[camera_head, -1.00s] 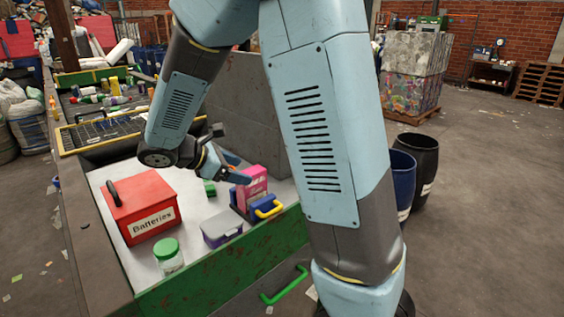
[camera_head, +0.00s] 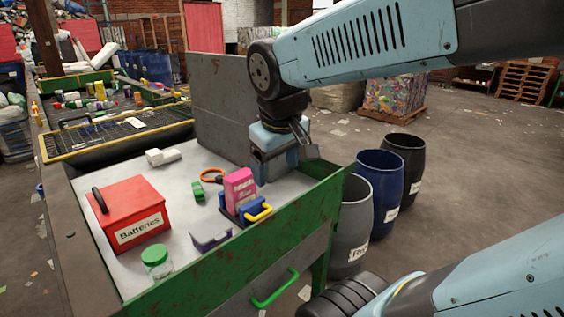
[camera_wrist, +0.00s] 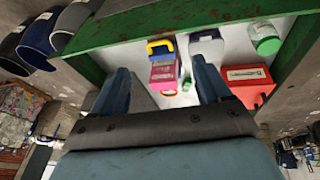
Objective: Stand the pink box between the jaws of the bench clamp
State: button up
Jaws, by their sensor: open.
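The pink box (camera_head: 240,186) stands upright at the blue bench clamp (camera_head: 229,208), which has a yellow handle (camera_head: 259,213). Its lower part is hidden by the clamp's blue body, and it looks seated between the jaws. The wrist view also shows the pink box (camera_wrist: 163,74) and the clamp (camera_wrist: 161,47) beyond my fingers. My gripper (camera_head: 279,168) is above the back right of the tray, apart from the box. In the wrist view my gripper (camera_wrist: 162,84) has its two blue fingers wide apart with nothing held between them.
A red Batteries box (camera_head: 128,215), a green-lidded jar (camera_head: 157,262), a purple-and-grey box (camera_head: 211,234), a green block (camera_head: 198,191), an orange ring (camera_head: 212,175) and a white item (camera_head: 163,156) share the bench. A green wall (camera_head: 230,262) edges it. Barrels (camera_head: 380,180) stand to the right.

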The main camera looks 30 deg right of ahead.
jog(key=shift+s+r+m+t+y, duration=0.3)
jog(key=shift+s+r+m+t, duration=0.15)
jog(key=shift+s+m, duration=0.2)
jog(key=shift+s+r+m+t+y, duration=0.35)
jog(key=shift+s+m+t, duration=0.1)
jog(key=shift+s+m, duration=0.2)
